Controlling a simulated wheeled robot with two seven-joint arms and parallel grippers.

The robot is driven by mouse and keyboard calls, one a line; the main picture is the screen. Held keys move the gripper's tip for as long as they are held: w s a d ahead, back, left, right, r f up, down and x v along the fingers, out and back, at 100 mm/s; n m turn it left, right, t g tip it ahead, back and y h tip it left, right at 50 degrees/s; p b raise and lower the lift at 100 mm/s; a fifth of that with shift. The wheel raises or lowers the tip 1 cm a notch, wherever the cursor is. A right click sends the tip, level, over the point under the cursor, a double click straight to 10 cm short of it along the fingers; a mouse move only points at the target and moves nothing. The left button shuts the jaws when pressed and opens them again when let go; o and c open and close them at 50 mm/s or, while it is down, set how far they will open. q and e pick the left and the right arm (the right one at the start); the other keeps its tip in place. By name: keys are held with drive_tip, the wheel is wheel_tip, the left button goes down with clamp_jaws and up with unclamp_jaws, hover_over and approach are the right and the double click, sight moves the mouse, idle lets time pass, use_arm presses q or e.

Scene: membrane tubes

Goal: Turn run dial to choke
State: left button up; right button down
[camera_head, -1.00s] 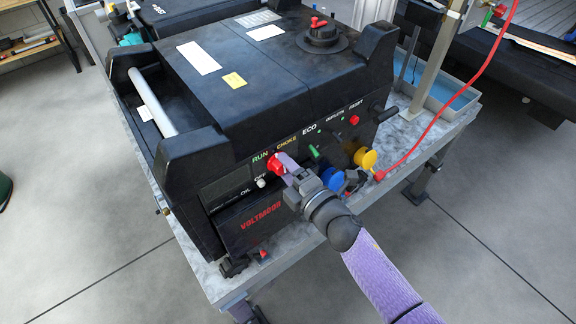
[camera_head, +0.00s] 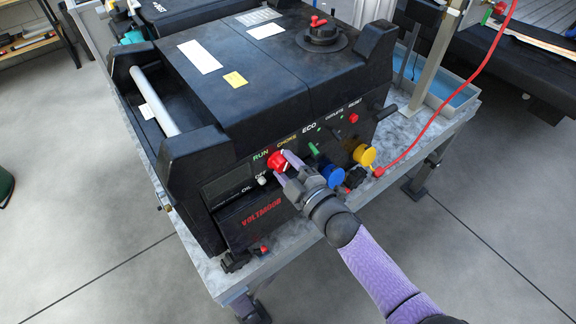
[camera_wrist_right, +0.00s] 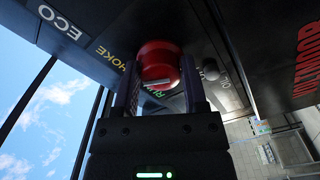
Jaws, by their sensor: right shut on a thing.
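The red run dial (camera_head: 278,161) is on the front panel of the black generator (camera_head: 250,110). The green RUN label (camera_head: 261,155) is to its upper left, the yellow CHOKE label (camera_head: 287,142) above it, and OFF below left. My right gripper (camera_head: 284,168) is shut on the dial, with one finger on each side. In the right wrist view the dial (camera_wrist_right: 158,62) sits between the fingers, with a pale mark on its face near the RUN letters. I cannot tell exactly which label it points at. My left gripper is not in view.
A white knob (camera_head: 262,180) is just left of the dial. A green lever (camera_head: 313,149), a blue cap (camera_head: 333,176) and a yellow cap (camera_head: 364,155) are to the right. A red cable (camera_head: 440,115) runs to the panel. The generator stands on a grey table (camera_head: 420,130).

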drive_tip(key=shift+r, duration=0.25)
drive_tip(key=shift+c, duration=0.7)
unclamp_jaws()
drive_tip(key=shift+w+a+f, duration=0.2)
drive_tip(key=shift+w+a, duration=0.05)
drive_tip(key=shift+s+d, duration=0.25)
drive_tip(key=v, duration=0.9)
drive_tip(key=shift+s+p, duration=0.15)
drive_tip(key=shift+p, duration=0.15)
